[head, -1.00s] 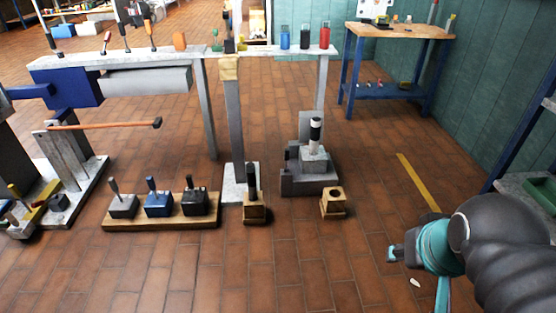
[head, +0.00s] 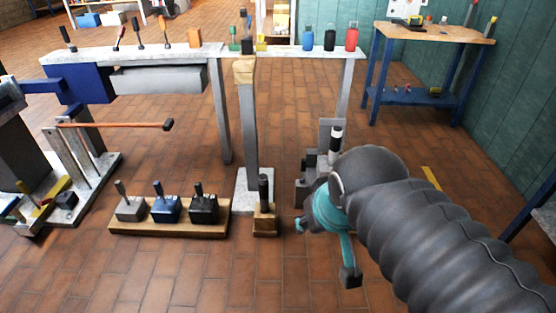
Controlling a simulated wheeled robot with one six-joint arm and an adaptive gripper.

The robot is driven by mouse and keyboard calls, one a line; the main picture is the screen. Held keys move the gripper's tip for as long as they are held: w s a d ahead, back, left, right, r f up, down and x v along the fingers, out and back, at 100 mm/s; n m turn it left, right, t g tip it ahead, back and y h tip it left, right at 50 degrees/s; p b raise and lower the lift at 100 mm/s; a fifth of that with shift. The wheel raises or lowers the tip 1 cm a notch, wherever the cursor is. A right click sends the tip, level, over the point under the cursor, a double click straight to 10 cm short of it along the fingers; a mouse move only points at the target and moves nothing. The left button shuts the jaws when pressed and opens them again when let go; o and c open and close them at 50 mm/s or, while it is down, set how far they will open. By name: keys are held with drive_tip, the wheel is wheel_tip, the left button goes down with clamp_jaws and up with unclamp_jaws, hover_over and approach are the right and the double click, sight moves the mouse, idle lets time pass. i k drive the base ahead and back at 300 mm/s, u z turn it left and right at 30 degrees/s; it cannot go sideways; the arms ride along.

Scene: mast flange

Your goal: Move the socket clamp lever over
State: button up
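Several levers stand in the head view, and I cannot tell for sure which is the socket clamp lever. A black-and-white upright handle (head: 335,140) rises from a grey stepped block, now partly hidden behind my gripper and arm. A long orange bar with a dark end (head: 115,125) lies nearly level at the left, above a pale base plate (head: 95,185). A dark upright handle (head: 264,188) stands in a small wooden block (head: 265,222) left of my gripper. My teal-and-grey gripper (head: 325,252) has its fingers spread, with nothing seen between them.
A wooden board (head: 130,230) with several lever boxes lies on the floor at left centre. A post (head: 249,130) stands in front of a pale bench (head: 285,52). A blue-legged table (head: 430,33) is at the back right. The tiled floor in front is clear.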

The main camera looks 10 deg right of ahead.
sight(303, 162)
drive_tip(key=i, duration=0.65)
drive_tip(key=z, duration=0.7)
drive_tip(key=i, duration=0.4)
drive_tip(key=z, duration=0.3)
